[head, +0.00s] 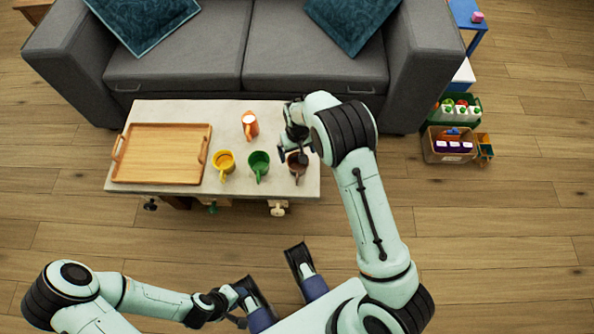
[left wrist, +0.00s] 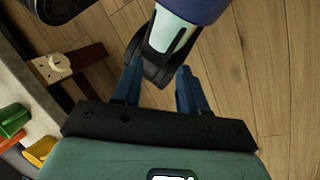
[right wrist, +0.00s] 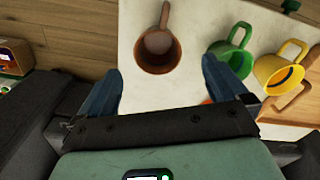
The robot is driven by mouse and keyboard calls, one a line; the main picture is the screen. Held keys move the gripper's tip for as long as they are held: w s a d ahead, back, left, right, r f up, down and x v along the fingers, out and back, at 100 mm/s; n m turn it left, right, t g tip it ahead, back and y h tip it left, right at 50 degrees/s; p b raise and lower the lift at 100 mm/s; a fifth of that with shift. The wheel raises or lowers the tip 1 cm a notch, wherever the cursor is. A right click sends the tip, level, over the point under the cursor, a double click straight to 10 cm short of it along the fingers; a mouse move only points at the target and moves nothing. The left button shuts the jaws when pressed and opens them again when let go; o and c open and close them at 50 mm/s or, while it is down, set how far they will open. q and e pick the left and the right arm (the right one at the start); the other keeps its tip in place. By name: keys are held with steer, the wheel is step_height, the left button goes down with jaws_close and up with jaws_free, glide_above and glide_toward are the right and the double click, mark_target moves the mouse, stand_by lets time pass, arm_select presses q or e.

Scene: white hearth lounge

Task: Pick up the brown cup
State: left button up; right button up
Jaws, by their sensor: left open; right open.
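The brown cup (head: 298,168) stands upright near the front right of the low table (head: 310,185), partly hidden by my right arm in the head view. In the right wrist view the brown cup (right wrist: 158,52) shows its open top, with its handle pointing away from my gripper. My right gripper (head: 295,143) is over the table by the cup. Its open, empty fingers (right wrist: 160,78) lie either side of the cup's line, with the cup just beyond the tips. My left gripper (left wrist: 160,78) is open and empty, low near my base, away from the table.
A green cup (head: 259,162) and a yellow cup (head: 223,160) stand left of the brown cup; an orange cup (head: 250,125) stands behind. A wooden tray (head: 160,153) fills the table's left. A grey sofa (head: 200,60) stands behind. Crates (head: 447,146) sit on the floor at right.

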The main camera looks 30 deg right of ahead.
steer(key=b, duration=0.1)
glide_toward(298, 166)
steer(key=shift+s+a+f, duration=0.3)
steer(key=shift+s+a, duration=0.05)
steer(key=shift+s, duration=0.2)
steer(key=shift+s+a+f, duration=0.25)
steer(key=shift+s+a, duration=0.1)
steer(key=shift+s, duration=0.15)
steer(key=f, duration=0.1)
steer(key=f+b, duration=0.1)
steer(key=f, duration=0.3)
steer(key=shift+w+d+f+b, duration=0.15)
steer(key=shift+w+d+b, duration=0.15)
steer(key=shift+b, duration=0.1)
steer(key=c, duration=0.9)
arm_select(q)
steer(key=w+a+f+t, duration=0.1)
steer(key=w+f, duration=0.2)
steer(key=w, duration=0.1)
steer(key=shift+w+a+f+t+y, duration=0.3)
steer(key=shift+a+f, duration=0.05)
steer(key=shift+a, duration=0.05)
arm_select(e)
steer(key=shift+c, duration=0.4)
